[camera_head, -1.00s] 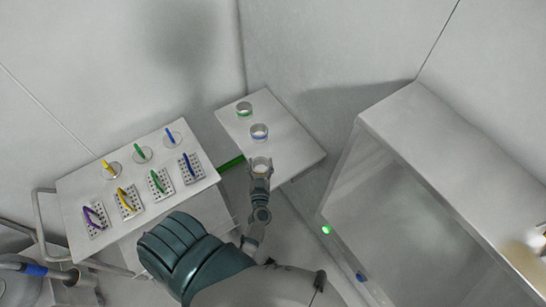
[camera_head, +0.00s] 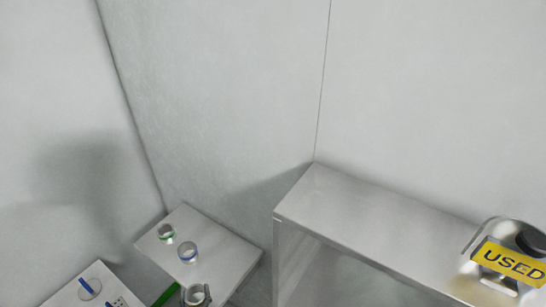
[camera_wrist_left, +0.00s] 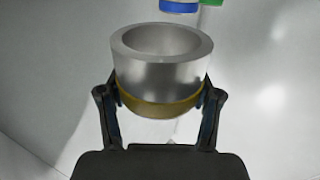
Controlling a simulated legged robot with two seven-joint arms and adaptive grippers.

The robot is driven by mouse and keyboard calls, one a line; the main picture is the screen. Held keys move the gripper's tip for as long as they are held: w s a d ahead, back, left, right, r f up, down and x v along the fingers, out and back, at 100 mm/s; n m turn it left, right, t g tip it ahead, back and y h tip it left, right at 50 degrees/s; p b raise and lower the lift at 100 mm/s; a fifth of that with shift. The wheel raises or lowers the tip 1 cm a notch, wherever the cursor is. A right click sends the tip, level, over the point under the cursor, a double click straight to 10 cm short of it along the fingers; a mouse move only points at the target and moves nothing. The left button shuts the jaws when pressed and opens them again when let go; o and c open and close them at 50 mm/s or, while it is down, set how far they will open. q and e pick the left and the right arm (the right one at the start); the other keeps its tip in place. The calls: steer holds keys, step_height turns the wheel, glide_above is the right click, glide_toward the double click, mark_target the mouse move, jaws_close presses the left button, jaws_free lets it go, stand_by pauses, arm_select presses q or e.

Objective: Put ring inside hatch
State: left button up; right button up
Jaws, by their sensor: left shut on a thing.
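My left gripper (camera_head: 196,299) shows at the bottom edge of the head view, by the front of the small steel table (camera_head: 222,262). It is shut on a metal ring with a yellow band, which fills the middle of the left wrist view (camera_wrist_left: 160,72). The two fingers grip the ring's sides, and its open top faces up. A green-banded ring (camera_head: 166,234) and a blue-banded ring (camera_head: 187,253) stand on the small table. A large steel cabinet (camera_head: 375,217), possibly the hatch, stands at the right; its inside is mostly out of view. My right gripper is not in view.
A second table (camera_head: 92,288) with a blue-handled item is cut off at the lower left. A container with a yellow USED label (camera_head: 508,262) sits on the cabinet top at right. Bare walls fill the upper view.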

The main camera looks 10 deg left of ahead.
arm_select(q)
steer(key=w+d+r+m+t+h+b, duration=0.1)
steer(key=w+d+r+m+h, duration=0.3)
steer(key=d, duration=0.9)
steer(key=w+r+h, duration=0.3)
steer(key=w, duration=0.2)
steer(key=shift+w+d+r+m+t, duration=0.2)
steer(key=shift+m+t, duration=0.1)
steer(key=shift+m, duration=0.1)
steer(key=shift+s+a, duration=0.1)
steer(key=shift+a, duration=0.05)
